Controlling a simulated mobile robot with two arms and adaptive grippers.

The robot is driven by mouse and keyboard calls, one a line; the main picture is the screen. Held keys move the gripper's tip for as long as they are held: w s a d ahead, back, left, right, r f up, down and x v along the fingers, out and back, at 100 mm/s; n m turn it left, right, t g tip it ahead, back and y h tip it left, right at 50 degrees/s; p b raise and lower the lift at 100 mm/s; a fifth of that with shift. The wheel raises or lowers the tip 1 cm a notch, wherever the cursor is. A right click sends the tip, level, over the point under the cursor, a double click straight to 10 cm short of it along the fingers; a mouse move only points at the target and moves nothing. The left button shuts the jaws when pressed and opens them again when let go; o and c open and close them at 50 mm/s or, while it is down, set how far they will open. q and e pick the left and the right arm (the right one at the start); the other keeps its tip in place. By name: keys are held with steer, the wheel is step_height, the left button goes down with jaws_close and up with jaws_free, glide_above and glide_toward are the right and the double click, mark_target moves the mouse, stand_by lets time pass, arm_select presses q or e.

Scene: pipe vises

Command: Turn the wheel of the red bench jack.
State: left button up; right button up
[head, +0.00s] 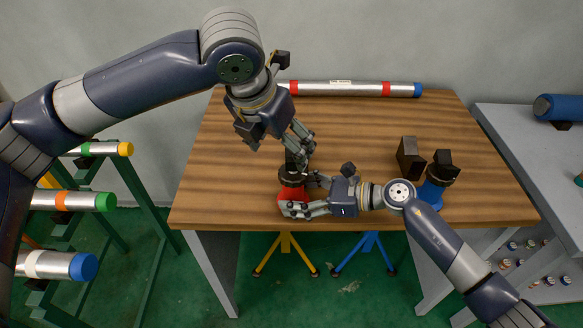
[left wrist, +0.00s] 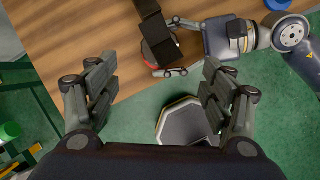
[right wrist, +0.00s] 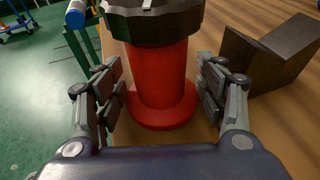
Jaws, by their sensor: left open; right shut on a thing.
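The red bench jack (head: 287,196) stands near the front edge of the wooden table. Its red column (right wrist: 160,75) and dark ribbed wheel (right wrist: 150,24) show large in the right wrist view, with a black block (head: 293,160) on top in the head view. My right gripper (head: 302,195) is shut on the red column below the wheel, one finger on each side. My left gripper (head: 306,141) is open and empty, above and just behind the jack. In the left wrist view the jack's black top (left wrist: 151,25) lies beyond the open fingers. Arms partly hide the wheel.
A blue jack (head: 431,194) with a black top stands to the right, beside a black block (head: 408,158). A silver pipe (head: 345,89) with coloured bands lies along the table's back. The left part of the table (head: 225,170) is clear. A pipe rack stands at left.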

mark_target(291, 173)
arm_select(q)
steer(key=x, duration=1.1)
steer(key=shift+f, duration=0.1)
steer(key=c, duration=1.1)
